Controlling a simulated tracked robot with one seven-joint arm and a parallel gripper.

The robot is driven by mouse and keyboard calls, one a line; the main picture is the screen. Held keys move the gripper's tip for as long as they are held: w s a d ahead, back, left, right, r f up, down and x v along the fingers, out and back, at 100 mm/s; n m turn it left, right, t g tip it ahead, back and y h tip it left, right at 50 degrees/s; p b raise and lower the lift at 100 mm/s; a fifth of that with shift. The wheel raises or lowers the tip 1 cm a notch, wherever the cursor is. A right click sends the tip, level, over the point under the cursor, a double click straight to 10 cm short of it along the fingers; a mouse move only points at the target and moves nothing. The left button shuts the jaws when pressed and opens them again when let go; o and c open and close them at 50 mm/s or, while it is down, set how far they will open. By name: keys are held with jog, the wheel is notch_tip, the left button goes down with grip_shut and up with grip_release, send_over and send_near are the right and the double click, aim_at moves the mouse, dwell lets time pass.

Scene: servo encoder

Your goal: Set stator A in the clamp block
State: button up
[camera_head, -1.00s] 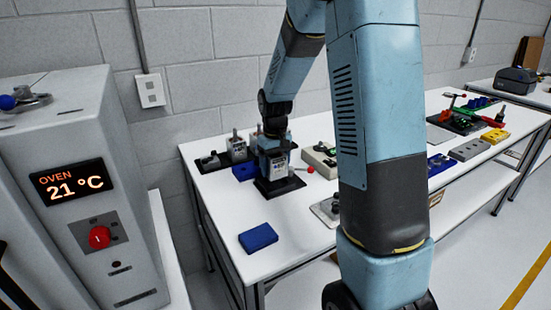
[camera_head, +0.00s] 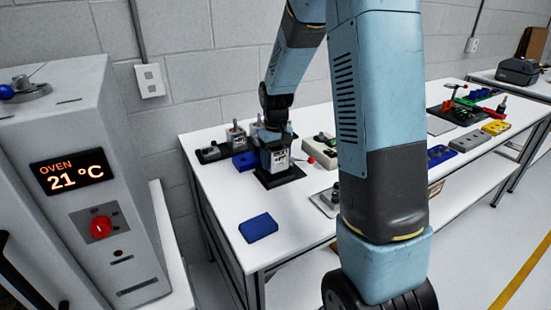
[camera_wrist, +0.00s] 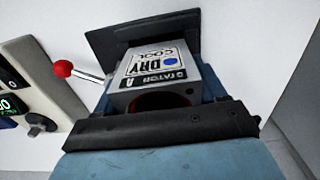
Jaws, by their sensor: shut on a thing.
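Stator A (camera_wrist: 155,70), a light grey block with a white label reading "STATOR A", "DRY", "COOL" and a blue dot, is between the jaws of my gripper (camera_wrist: 160,122). In the head view the stator (camera_head: 279,160) is upright, just above or on a black base plate (camera_head: 290,177); I cannot tell if it touches. The plate also shows behind it in the wrist view (camera_wrist: 110,43). A red-knobbed lever (camera_wrist: 63,69) reaches toward the plate, likely part of the clamp block. My gripper (camera_head: 276,142) is shut on the stator. The stator's underside is hidden.
A blue block (camera_head: 258,228) lies at the table's front left. Dark fixtures (camera_head: 212,153) and another blue piece (camera_head: 245,161) stand behind left. A beige device (camera_head: 320,146) stands close on the right. An oven (camera_head: 75,190) is at far left. Table between plate and blue block is clear.

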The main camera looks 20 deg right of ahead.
jog(key=shift+f, duration=1.15)
dwell(3.0)
jog(key=shift+r, duration=0.25)
dwell(0.3)
jog(key=o, duration=1.6)
jog(key=shift+r, duration=3.1)
